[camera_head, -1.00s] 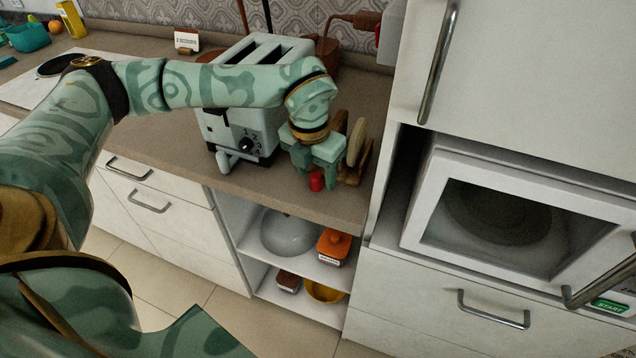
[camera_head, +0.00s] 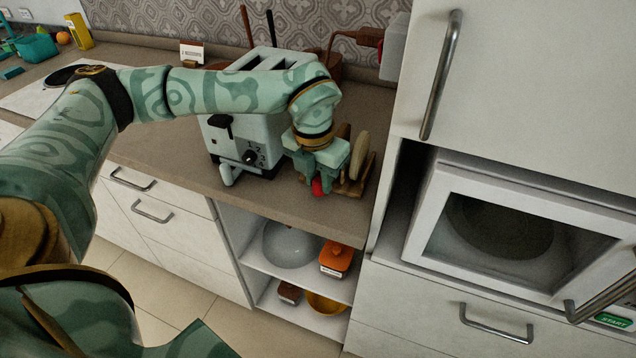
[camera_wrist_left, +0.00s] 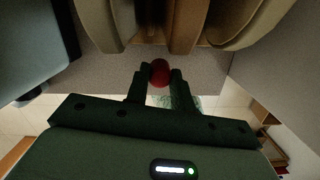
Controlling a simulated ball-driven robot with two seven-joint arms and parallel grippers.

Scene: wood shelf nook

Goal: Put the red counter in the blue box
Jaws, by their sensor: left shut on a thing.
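The red counter (camera_head: 319,186) is near the front edge of the counter top, between the fingertips of my left gripper (camera_head: 317,181). In the left wrist view, the red counter (camera_wrist_left: 160,72) sits between the two dark fingers of the left gripper (camera_wrist_left: 159,77), which are shut on it. I cannot tell whether it still touches the counter top. No box that is clearly blue shows; a teal container (camera_head: 36,47) stands at the far left back. My right gripper is not in view.
A wooden rack (camera_head: 352,187) holding upright discs stands right beside the gripper. A pale toaster (camera_head: 238,133) is close behind on the left. The tall cabinet (camera_head: 480,80) bounds the right. The counter's front edge is close; open shelves lie below.

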